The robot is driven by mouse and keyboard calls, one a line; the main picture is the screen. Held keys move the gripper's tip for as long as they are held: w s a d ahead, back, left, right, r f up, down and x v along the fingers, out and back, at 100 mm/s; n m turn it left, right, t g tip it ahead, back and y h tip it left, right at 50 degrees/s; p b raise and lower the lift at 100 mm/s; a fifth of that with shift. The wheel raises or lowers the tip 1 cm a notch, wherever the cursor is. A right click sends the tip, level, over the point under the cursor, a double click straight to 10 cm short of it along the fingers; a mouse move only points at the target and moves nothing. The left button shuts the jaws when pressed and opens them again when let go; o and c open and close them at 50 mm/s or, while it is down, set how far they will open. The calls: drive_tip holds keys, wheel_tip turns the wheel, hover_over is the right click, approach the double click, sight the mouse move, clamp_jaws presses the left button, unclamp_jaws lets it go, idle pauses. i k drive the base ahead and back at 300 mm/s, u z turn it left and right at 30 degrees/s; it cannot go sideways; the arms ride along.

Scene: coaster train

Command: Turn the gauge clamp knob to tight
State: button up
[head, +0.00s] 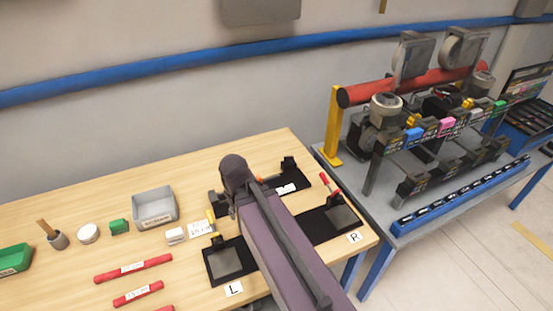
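My arm reaches across the wooden table from the lower right, and its wrist covers part of the table's middle. My gripper (214,204) shows only as small dark parts at the left of the wrist; its fingers cannot be made out. A black plate with a small black upright post (288,164) and a white label lies behind my arm; it may be the gauge stand. No clamp knob can be clearly picked out, so its setting cannot be read. A black plate marked L (228,262) and one marked R (340,216) flank my arm.
A red-handled tool (324,183) stands near the R plate. A grey bench (400,205) with a coaster train stands right.

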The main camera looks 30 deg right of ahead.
sight(288, 159)
drive_tip(key=u, duration=0.3)
drive_tip(key=k, duration=0.95)
drive_tip(key=z, duration=0.75)
drive_tip(key=i, duration=1)
